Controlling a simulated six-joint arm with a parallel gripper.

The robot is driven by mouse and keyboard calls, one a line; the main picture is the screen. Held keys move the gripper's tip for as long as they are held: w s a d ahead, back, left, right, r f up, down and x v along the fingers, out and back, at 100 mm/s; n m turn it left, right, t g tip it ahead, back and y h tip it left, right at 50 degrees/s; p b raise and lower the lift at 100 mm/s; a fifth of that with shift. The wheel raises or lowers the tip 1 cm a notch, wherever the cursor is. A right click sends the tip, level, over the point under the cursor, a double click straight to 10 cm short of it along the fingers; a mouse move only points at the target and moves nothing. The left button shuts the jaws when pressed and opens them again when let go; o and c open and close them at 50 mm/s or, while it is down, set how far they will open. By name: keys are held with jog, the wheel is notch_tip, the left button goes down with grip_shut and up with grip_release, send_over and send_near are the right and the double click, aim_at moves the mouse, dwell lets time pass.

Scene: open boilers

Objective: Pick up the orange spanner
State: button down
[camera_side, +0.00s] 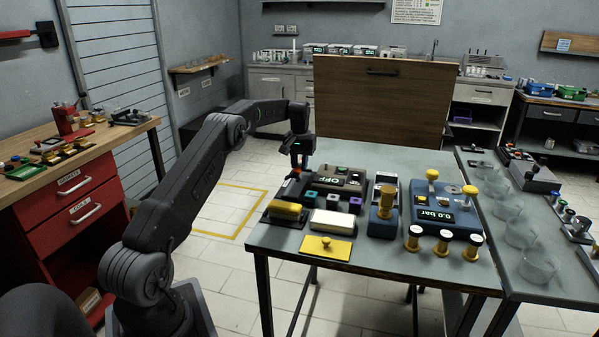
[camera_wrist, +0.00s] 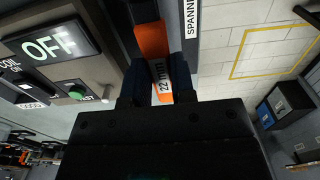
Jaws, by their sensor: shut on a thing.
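The orange spanner (camera_wrist: 152,42) is between my gripper's fingers in the wrist view. A white band on it reads "22 mm". Its far end runs into a dark part at the top edge of that view. In the side view my gripper (camera_side: 296,172) points down at the left back edge of the grey table, and only a small bit of orange shows at its fingertips. My gripper (camera_wrist: 158,85) is shut on the spanner in the wrist view. I cannot tell whether the spanner is clear of the table.
A brown-grey box with an "OFF" display (camera_side: 338,180) stands close to the right of my gripper. Small coloured blocks, a yellow plate (camera_side: 326,247) and a blue "0.0 bar" unit (camera_side: 437,214) stand on the table (camera_side: 380,262). A wooden panel (camera_side: 385,100) rises behind.

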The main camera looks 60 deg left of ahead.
jog(key=s+a+r, duration=0.4)
jog(key=s+r, duration=0.3)
jog(key=s, duration=0.3)
jog(key=shift+s+a, duration=0.3)
jog(key=shift+s, duration=0.05)
jog(key=c, duration=1.5)
grip_release()
grip_shut()
